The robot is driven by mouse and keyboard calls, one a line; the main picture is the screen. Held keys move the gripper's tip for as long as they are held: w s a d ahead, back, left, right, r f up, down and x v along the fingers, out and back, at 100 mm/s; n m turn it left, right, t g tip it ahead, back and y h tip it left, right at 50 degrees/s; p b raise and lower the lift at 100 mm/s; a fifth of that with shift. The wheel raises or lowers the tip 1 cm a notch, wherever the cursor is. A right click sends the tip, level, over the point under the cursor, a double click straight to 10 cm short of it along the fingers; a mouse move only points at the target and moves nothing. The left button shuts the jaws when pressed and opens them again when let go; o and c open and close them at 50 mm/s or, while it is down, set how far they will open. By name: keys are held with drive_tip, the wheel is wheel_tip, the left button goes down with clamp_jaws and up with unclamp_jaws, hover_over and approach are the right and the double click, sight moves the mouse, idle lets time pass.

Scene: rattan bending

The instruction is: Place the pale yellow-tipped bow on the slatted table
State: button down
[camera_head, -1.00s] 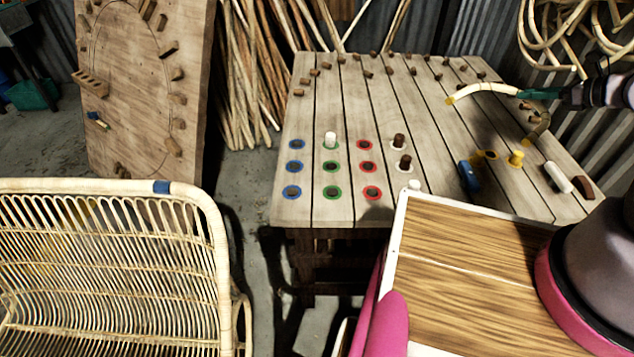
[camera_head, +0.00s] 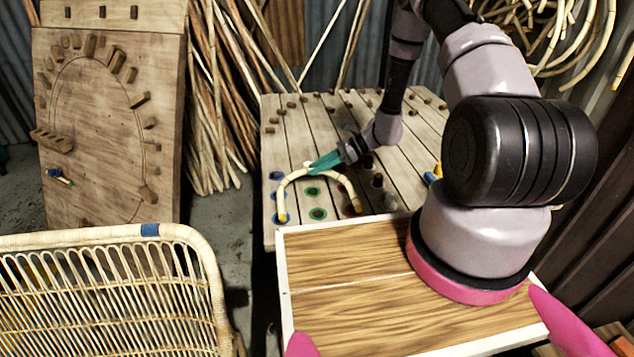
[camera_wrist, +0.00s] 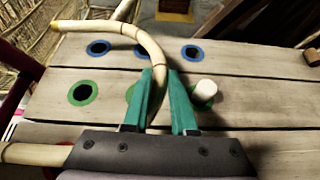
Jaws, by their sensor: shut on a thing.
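The pale yellow-tipped bow (camera_head: 290,181) is a curved cane arch with yellow ends. My gripper (camera_head: 322,163) has teal fingers shut on its upper curve. The bow is over the left part of the slatted table (camera_head: 300,128), among the coloured rings, its ends pointing toward the near edge. I cannot tell whether its ends touch the slats. A green ring (camera_wrist: 83,93) lies left of the fingers.
A white peg (camera_wrist: 205,89) stands right beside the fingers. Dark pegs (camera_head: 377,181) stand right of the bow. A wooden peg board (camera_head: 100,130) and a rattan bench (camera_head: 100,290) are at left. Cane poles (camera_head: 215,110) lean behind.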

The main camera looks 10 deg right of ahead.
sight(319, 185)
drive_tip(key=shift+d+f, duration=0.2)
drive_tip(key=shift+f, duration=2.1)
drive_tip(key=c, duration=0.7)
unclamp_jaws()
drive_tip(key=v, duration=1.2)
